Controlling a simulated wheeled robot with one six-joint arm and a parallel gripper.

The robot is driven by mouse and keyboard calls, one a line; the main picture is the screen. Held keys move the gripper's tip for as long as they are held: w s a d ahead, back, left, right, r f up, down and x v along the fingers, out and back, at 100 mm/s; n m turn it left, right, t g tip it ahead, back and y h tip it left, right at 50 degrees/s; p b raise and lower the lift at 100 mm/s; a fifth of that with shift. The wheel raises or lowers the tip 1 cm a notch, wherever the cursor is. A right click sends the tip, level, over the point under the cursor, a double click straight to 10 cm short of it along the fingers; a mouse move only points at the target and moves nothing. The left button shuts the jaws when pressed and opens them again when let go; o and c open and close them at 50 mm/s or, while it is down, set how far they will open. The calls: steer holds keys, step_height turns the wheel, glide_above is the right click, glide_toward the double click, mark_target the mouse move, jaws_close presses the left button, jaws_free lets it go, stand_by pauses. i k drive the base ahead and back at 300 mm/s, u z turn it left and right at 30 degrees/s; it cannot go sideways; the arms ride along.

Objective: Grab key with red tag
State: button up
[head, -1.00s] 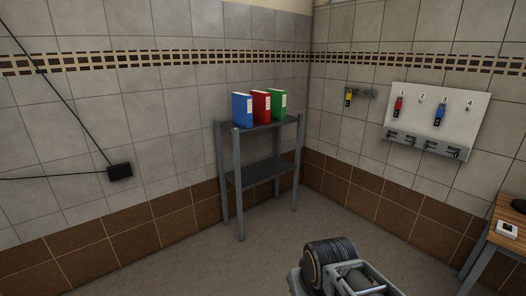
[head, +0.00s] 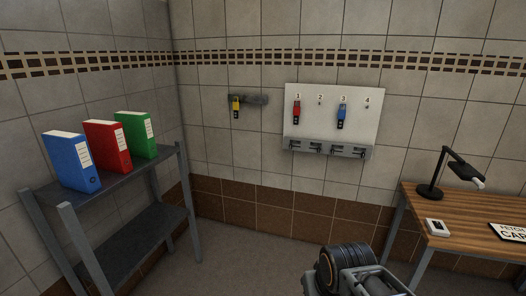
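The key with the red tag (head: 297,112) hangs on the white key board (head: 333,104) on the back wall, under number 1. A key with a blue tag (head: 342,116) hangs under number 3. A key with a yellow tag (head: 236,107) hangs from a dark wall holder (head: 255,100) left of the board. Part of my arm shows at the bottom, right of centre, well away from the board. My gripper's fingers cannot be made out.
A grey shelf (head: 179,167) with blue (head: 72,162), red (head: 107,146) and green (head: 135,135) binders stands at the left. A wooden desk (head: 462,208) with a black lamp (head: 434,178) stands at the right. The floor between them looks clear.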

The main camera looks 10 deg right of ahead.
mark_target(297, 110)
steer(key=i, duration=3.15)
steer(key=z, duration=0.4)
